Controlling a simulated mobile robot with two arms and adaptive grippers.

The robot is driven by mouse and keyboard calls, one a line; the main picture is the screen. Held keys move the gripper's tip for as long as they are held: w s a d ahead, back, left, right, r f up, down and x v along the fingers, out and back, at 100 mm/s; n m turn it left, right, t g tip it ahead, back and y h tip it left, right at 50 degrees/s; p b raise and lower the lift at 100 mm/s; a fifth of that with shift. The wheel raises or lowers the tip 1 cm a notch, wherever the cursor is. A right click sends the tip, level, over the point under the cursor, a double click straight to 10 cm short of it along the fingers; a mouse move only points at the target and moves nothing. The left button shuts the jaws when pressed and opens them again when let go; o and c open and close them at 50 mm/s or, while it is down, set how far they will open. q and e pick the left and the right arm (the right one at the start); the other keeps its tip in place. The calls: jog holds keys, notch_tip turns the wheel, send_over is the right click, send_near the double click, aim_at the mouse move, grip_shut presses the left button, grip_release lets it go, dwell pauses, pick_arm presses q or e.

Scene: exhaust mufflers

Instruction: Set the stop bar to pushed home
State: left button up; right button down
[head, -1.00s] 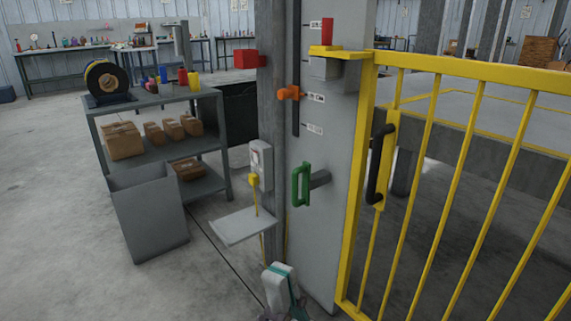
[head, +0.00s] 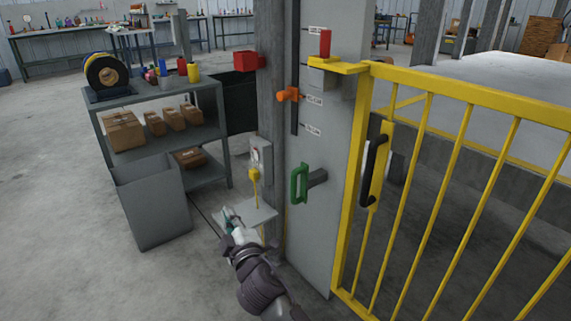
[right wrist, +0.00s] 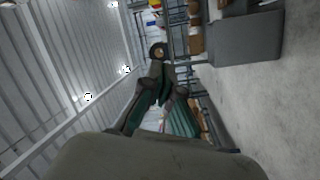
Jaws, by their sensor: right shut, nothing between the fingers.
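A green handle (head: 299,184) stands out from the grey post panel (head: 322,235) in the head view, with a short dark grey bar (head: 318,178) behind it. This looks like the stop bar. My left gripper is out of view.
A yellow gate (head: 460,85) with a black handle (head: 374,165) stands right of the panel. An orange knob (head: 289,95) sits at a vertical slot above the green handle. A grey bin (head: 150,210) and shelf rack (head: 160,95) stand left. The floor at far left is clear.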

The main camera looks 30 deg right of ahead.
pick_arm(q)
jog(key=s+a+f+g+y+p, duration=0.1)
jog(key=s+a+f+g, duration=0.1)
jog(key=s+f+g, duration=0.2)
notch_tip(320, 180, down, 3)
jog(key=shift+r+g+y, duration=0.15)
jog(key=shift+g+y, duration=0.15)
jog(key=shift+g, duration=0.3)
pick_arm(e)
jog(key=d+m+g+h, duration=0.2)
jog(key=d+g+h, duration=0.2)
jog(key=d+h, duration=0.3)
jog(key=w+d, duration=0.1)
jog(key=d, duration=0.3)
jog(key=shift+r+m+g+h, duration=0.3)
jog(key=shift+r+g+h, duration=0.1)
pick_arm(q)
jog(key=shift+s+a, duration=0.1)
